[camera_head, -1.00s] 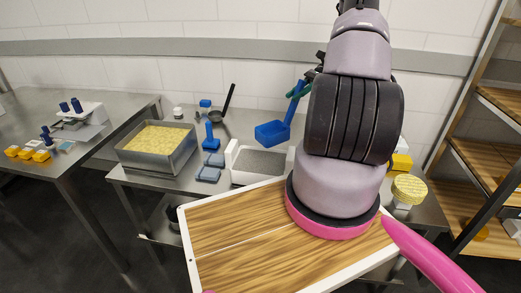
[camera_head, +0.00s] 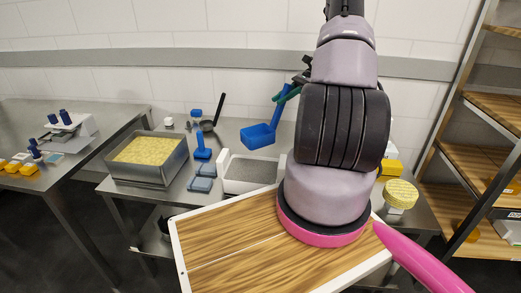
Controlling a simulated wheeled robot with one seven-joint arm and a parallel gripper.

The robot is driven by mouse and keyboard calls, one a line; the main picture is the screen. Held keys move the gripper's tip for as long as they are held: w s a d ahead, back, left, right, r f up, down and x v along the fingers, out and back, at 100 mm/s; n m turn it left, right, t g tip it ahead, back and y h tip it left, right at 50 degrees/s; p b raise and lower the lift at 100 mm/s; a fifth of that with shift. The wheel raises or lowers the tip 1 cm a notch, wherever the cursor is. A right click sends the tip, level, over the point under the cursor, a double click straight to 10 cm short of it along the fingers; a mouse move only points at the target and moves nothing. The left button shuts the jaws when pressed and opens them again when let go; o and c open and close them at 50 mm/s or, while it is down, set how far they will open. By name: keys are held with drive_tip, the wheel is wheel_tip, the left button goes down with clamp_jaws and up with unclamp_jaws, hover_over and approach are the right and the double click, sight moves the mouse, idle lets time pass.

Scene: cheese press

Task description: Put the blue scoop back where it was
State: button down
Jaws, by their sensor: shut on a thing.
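The blue scoop (camera_head: 258,136) hangs in the air above the steel table, its tray-shaped bowl low and its handle slanting up to the right. My gripper (camera_head: 288,94), with green fingers partly hidden behind my arm, is shut on the scoop's handle near its upper end. Below the scoop is a white-rimmed bin (camera_head: 222,176) with grey contents. The scoop appears apart from the bin, but I cannot tell the exact gap.
A steel pan of yellow curd (camera_head: 180,163) stands left, beside a blue-handled tool (camera_head: 202,148), blue blocks (camera_head: 202,178) and a black ladle (camera_head: 215,112). A yellow cheese wheel (camera_head: 401,192) is at right. A shelf rack (camera_head: 448,125) stands far right.

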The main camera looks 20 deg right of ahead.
drive_tip(key=w+d+f+m+t+h, duration=0.4)
drive_tip(key=w+f+m+t+h, duration=0.25)
drive_tip(key=m+t, duration=0.55)
wheel_tip(320, 180, down, 10)
drive_tip(key=shift+w+f+t, duration=0.2)
drive_tip(key=shift+w+t, duration=0.05)
drive_tip(key=shift+t, duration=0.05)
drive_tip(key=shift+f, duration=0.2)
drive_tip(key=c, duration=0.7)
unclamp_jaws()
drive_tip(key=shift+r, duration=0.1)
